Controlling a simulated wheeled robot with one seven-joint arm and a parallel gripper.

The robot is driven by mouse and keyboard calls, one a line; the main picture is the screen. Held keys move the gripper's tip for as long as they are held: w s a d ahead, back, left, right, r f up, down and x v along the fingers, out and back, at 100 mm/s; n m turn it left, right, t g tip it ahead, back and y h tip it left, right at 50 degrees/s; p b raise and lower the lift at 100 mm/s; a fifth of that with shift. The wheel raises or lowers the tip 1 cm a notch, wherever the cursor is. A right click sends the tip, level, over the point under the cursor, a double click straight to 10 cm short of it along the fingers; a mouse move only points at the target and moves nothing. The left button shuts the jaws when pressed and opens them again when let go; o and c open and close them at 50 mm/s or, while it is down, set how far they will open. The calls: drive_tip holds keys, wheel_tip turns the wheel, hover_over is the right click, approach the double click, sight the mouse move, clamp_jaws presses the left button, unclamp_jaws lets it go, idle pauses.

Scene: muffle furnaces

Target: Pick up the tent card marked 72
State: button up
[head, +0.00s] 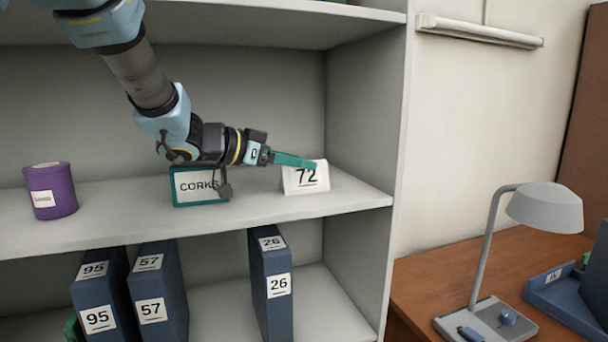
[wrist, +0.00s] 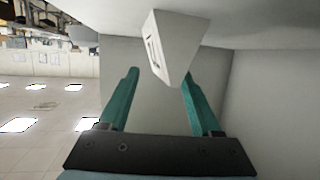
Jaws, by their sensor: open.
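The white tent card marked 72 (head: 305,181) stands upright on the middle shelf, near the shelf's right end. In the wrist view the card (wrist: 176,45) is at the top centre, its print seen edge-on and unreadable. My gripper (head: 298,162) reaches in from the left, and its green finger crosses the top of the card in the head view. In the wrist view my gripper (wrist: 160,76) is open, with its two green fingers apart. The card's near end shows between the fingertips. I cannot tell whether a finger touches it.
A teal-framed CORKS sign (head: 187,188) stands left of the card, partly hidden by my arm. A purple canister (head: 50,191) stands farther left on the shelf (head: 120,226). The shelf unit's side wall (head: 360,120) is close on the right. Blue binders (head: 272,300) stand below.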

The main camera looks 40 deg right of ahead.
drive_tip(key=shift+x, duration=1.25)
drive_tip(key=shift+a, duration=0.1)
clamp_jaws()
